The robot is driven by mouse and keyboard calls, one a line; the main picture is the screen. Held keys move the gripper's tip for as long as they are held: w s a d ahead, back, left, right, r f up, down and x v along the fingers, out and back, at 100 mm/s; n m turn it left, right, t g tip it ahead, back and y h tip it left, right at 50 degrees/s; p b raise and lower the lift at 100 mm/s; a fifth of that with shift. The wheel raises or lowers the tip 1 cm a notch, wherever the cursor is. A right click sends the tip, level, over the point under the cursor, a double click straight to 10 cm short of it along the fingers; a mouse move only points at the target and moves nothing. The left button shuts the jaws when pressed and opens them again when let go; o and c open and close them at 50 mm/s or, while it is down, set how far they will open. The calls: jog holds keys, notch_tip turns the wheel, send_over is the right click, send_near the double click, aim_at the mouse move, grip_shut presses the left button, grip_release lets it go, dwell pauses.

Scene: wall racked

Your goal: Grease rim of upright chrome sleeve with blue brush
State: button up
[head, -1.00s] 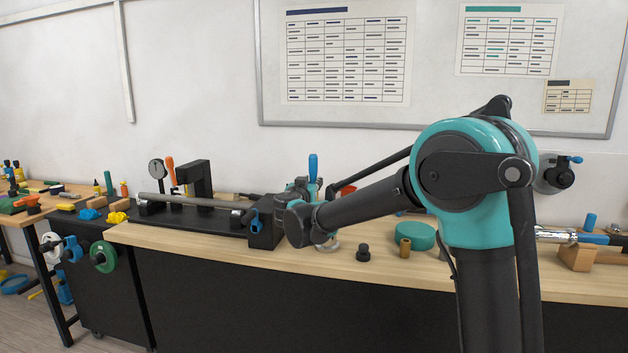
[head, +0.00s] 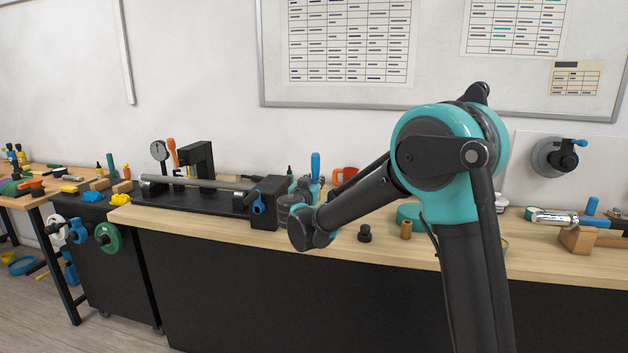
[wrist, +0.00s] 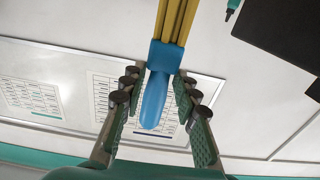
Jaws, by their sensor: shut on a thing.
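A blue brush (wrist: 154,98) with yellow bristles (wrist: 177,18) is between the fingers of my gripper (wrist: 158,85) in the wrist view. The fingers are shut on its blue handle. In the head view the blue handle (head: 315,166) stands upright above my gripper (head: 308,188), over the bench near the black fixture's right end. My forearm hides part of the gripper and the bristles there. I cannot make out an upright chrome sleeve; my arm covers part of the bench.
The long black fixture (head: 190,206) holds a grey bar on the left of the bench (head: 195,227). A black knob (head: 364,233) and a brass bushing (head: 406,229) stand near the front edge. A crank device (head: 555,157) is on the wall at right.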

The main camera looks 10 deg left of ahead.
jog(key=shift+f, duration=0.95)
dwell(0.3)
jog(key=shift+d, duration=0.1)
jog(key=shift+d+r, duration=0.15)
jog(key=shift+d, duration=0.5)
jog(key=shift+s+d+f, duration=0.1)
jog(key=shift+d+f, duration=0.05)
jog(key=shift+d, duration=0.65)
jog(key=shift+d+f, duration=0.1)
jog(key=shift+d, duration=0.7)
grip_shut()
jog(key=shift+r, duration=0.1)
jog(key=shift+r, duration=0.4)
jog(key=d, duration=0.4)
jog(key=shift+d, duration=0.25)
